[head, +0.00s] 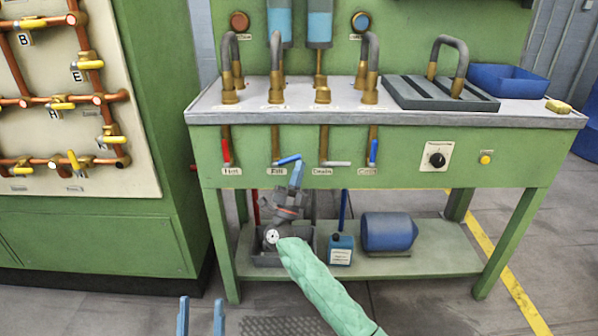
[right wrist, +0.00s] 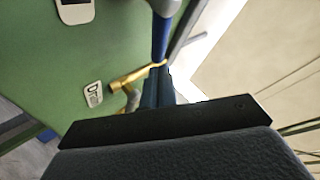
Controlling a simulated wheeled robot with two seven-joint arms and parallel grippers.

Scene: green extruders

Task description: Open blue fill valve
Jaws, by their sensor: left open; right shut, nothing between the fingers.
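The blue fill valve handle (head: 288,160) is under the table's front edge, above the "Fill" label. It lies nearly level, pointing right and slightly up. My right gripper (head: 296,172) is shut and empty just below the handle's right end; I cannot tell whether they touch. In the right wrist view, the shut fingertips (right wrist: 158,78) are close to a brass valve fitting (right wrist: 128,82) and a blue bar (right wrist: 160,38), apparently the handle. My left gripper (head: 201,316) is open and empty at the bottom, low and away from the table.
Beside it are a red handle (head: 226,151), a grey level handle (head: 337,163) and a second blue handle (head: 373,151) pointing down. A pipe panel (head: 60,150) stands left.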

